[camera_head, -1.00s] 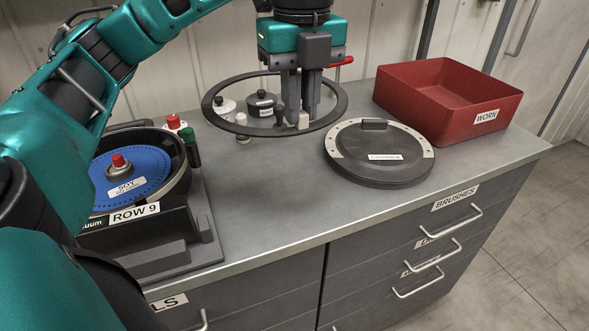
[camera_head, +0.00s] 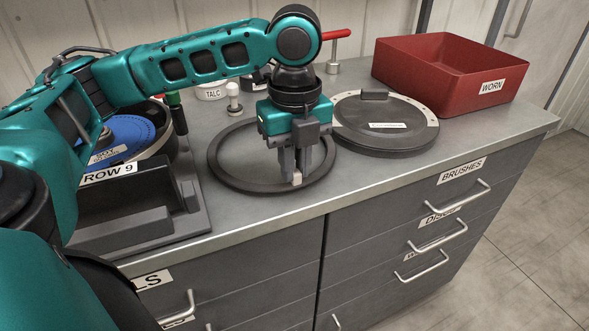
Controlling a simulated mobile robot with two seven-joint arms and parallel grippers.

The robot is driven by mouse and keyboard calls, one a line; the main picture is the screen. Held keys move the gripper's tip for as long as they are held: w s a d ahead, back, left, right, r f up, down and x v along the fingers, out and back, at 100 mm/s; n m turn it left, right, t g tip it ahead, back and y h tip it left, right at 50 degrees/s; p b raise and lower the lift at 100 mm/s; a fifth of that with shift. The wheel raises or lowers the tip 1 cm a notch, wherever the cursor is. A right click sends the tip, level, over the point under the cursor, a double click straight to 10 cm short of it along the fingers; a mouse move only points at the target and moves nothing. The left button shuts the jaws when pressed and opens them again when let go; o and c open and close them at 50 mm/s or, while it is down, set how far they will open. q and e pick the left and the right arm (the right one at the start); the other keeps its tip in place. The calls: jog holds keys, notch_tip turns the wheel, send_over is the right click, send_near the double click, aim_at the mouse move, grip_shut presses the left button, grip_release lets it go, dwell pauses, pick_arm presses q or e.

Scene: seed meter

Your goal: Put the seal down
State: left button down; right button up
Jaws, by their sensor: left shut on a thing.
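The seal is a dark thin ring (camera_head: 226,173). It lies flat at or very near the grey counter top, between the seed meter and the round lid; I cannot tell if it fully touches. My left gripper (camera_head: 293,178) points straight down at the ring's right front side, shut on its rim. The fingers hide that part of the rim. My right gripper is not in view.
The seed meter (camera_head: 128,208) marked ROW 9, with a blue disc, stands at left. A dark round lid (camera_head: 385,128) lies behind right of the ring. A red WORN bin (camera_head: 451,72) stands at back right. A TALC pot (camera_head: 211,91) and a small white-based knob (camera_head: 234,99) stand behind the ring.

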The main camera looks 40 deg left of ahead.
pick_arm(q)
jog(key=shift+f, duration=0.4)
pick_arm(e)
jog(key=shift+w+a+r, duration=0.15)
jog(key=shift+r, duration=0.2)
pick_arm(q)
jog(key=c, duration=1.1)
grip_release()
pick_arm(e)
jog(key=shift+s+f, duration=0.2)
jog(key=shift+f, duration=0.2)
pick_arm(q)
notch_tip(320, 180, up, 7)
jog(key=shift+r+p, duration=0.15)
jog(key=shift+p, duration=1.1)
notch_tip(320, 180, up, 5)
jog(key=shift+f+p, duration=0.1)
jog(key=shift+p, duration=0.45)
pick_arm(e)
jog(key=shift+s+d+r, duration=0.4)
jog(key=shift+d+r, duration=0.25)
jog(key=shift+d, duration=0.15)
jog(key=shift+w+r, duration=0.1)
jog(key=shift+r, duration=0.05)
